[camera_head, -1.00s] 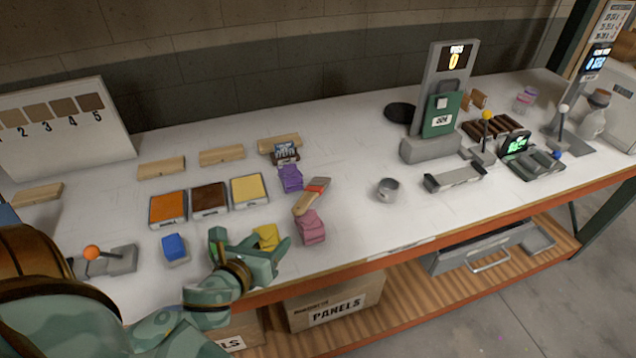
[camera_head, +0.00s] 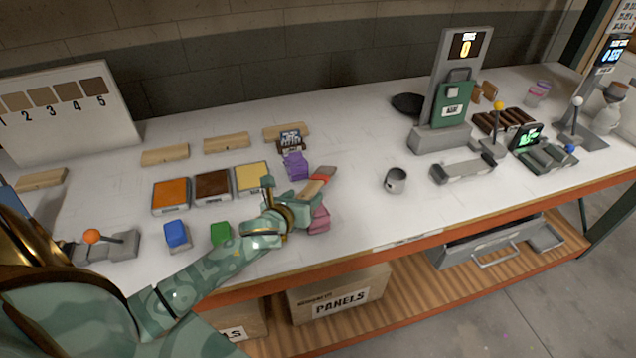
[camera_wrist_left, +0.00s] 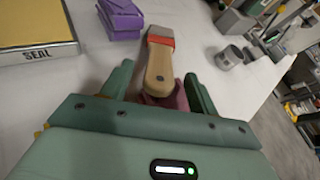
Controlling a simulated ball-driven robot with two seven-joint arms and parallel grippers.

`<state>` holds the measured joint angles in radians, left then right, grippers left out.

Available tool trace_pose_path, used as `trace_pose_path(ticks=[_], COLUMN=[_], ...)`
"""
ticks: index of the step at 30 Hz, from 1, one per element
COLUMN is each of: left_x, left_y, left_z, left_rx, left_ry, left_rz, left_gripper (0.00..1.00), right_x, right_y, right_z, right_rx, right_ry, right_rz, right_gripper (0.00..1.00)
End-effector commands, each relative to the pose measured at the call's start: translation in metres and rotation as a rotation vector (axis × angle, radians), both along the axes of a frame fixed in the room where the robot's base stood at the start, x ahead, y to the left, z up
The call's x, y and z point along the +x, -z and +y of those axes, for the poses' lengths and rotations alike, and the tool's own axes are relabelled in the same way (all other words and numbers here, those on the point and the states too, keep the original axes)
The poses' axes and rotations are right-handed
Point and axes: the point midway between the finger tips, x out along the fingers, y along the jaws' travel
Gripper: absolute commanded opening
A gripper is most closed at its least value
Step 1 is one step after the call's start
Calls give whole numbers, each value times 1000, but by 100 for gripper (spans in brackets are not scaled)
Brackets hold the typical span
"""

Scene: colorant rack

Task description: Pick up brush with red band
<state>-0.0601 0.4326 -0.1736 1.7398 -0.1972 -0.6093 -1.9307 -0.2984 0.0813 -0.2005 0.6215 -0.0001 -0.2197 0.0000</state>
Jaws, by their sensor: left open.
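The brush with the red band (camera_head: 322,177) lies on the white table, with a pale wooden handle, a red band and a dark grey head. In the left wrist view the brush (camera_wrist_left: 158,68) points away from me, its handle end nearest. My left gripper (camera_head: 298,198) is at the handle end of the brush. In the left wrist view the open fingers of the left gripper (camera_wrist_left: 158,88) stand on either side of the handle end, with gaps between. I cannot tell the exact height of the fingers over the table. My right gripper is not in view.
A pink block (camera_head: 319,219) sits close under the gripper, partly hidden. A purple block (camera_head: 295,166) is just behind. Blue (camera_head: 175,234) and green (camera_head: 221,233) blocks, a yellow tin (camera_head: 252,177) and a grey cup (camera_head: 396,180) stand nearby.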

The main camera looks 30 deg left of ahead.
Motion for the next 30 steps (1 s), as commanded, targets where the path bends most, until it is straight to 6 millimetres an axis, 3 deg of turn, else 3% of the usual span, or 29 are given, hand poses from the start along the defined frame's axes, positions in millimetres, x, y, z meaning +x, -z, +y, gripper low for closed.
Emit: trace_pose_path(ticks=[5,11,22,29,30], left_x=[1,0,0,1,-6], left_y=[0,0,-5,-38,-44], left_z=[0,0,0,1,-1], left_rx=[0,0,2,3,4], left_ry=[0,0,1,2,2], left_rz=[0,0,-2,-5,-3], left_gripper=[60,11,7,7,7], right_x=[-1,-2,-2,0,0], right_y=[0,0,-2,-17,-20], right_z=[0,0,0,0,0], right_rx=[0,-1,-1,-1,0], right_ry=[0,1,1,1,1], right_rz=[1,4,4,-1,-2], right_gripper=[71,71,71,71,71])
